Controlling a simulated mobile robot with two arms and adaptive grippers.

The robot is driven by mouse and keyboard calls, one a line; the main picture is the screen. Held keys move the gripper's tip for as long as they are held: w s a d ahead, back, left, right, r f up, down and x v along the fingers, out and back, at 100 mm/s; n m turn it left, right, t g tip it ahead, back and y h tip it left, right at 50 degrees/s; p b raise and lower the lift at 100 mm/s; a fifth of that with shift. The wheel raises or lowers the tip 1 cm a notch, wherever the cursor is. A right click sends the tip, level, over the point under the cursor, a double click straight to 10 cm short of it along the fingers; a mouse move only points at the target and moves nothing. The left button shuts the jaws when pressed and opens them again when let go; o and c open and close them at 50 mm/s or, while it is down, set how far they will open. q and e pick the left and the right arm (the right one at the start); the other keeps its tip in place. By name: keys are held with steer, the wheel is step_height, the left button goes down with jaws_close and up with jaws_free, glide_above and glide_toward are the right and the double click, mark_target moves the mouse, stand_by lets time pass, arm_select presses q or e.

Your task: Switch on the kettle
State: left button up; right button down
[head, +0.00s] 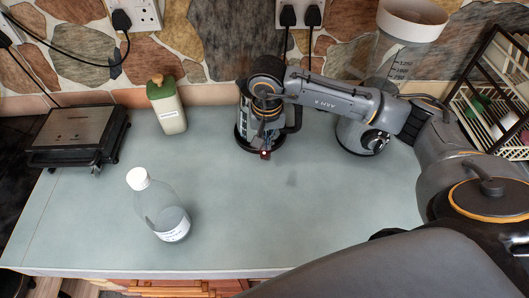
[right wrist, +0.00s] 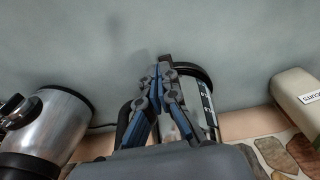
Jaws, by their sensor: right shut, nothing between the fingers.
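The kettle (head: 242,128) stands upright at the back middle of the counter, with a clear body, a black base and a black handle (head: 294,118) on its right side. A small dark piece with a red spot (head: 265,155) sticks out at the front of its base. My right arm reaches over the kettle from the right and hides its top. In the right wrist view the kettle (right wrist: 207,112) is just beside my right gripper (right wrist: 162,70). The gripper's fingers are shut and empty, their tips close to the dark switch piece (right wrist: 166,60); contact cannot be told. My left gripper is out of view.
A clear bottle with a white cap (head: 160,208) is front left, a grill (head: 75,135) far left, a dish rack (head: 490,110) far right. The front middle counter (head: 290,225) is clear.

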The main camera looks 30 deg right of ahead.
steer(key=shift+s+a+r, duration=0.1)
steer(key=shift+s+r, duration=0.1)
steer(key=shift+r, duration=1.45)
